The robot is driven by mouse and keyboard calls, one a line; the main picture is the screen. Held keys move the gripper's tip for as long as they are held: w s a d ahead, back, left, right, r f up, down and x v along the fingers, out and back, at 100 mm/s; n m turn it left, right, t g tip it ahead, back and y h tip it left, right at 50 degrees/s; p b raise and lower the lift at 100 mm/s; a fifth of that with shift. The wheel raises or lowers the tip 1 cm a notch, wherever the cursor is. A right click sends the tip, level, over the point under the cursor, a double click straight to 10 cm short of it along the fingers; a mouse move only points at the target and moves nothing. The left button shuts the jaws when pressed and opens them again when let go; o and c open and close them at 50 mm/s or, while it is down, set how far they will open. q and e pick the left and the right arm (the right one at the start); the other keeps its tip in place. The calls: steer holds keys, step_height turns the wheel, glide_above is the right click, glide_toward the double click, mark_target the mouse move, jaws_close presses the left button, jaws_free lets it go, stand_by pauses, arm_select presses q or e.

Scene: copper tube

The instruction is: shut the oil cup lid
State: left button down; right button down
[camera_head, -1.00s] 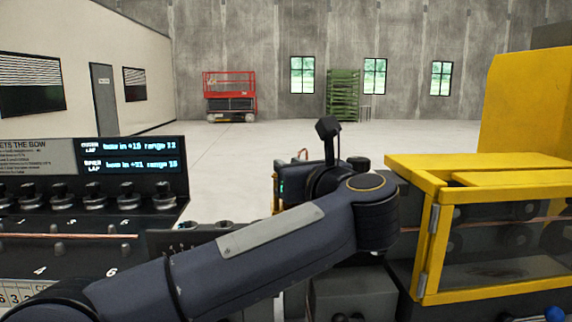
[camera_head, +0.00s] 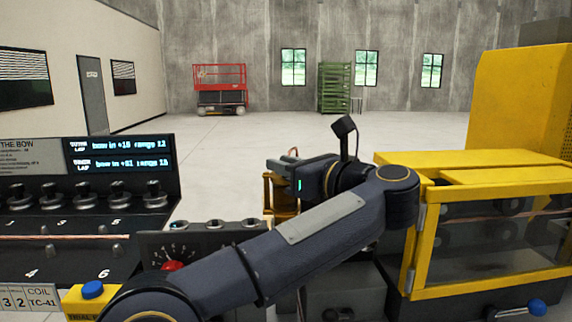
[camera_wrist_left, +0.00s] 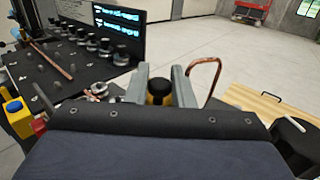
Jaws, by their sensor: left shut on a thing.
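In the left wrist view, the two grey fingers of my left gripper (camera_wrist_left: 160,90) stand on either side of a round black cap with an amber-yellow part below it, which looks like the oil cup lid (camera_wrist_left: 158,88). The gripper is shut on it. How far the lid is turned, and the cup under it, cannot be made out. My right gripper is not in view.
A bent copper tube (camera_wrist_left: 205,78) rises just right of the fingers in the wrist view. A control panel with knobs (camera_head: 85,195) stands left. A yellow guard frame (camera_head: 420,240) stands right, close to my elbow.

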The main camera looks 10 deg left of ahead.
arm_select(q)
steer(key=shift+a, duration=0.1)
steer(key=c, duration=1.3)
jaws_free()
steer(key=shift+c, duration=0.2)
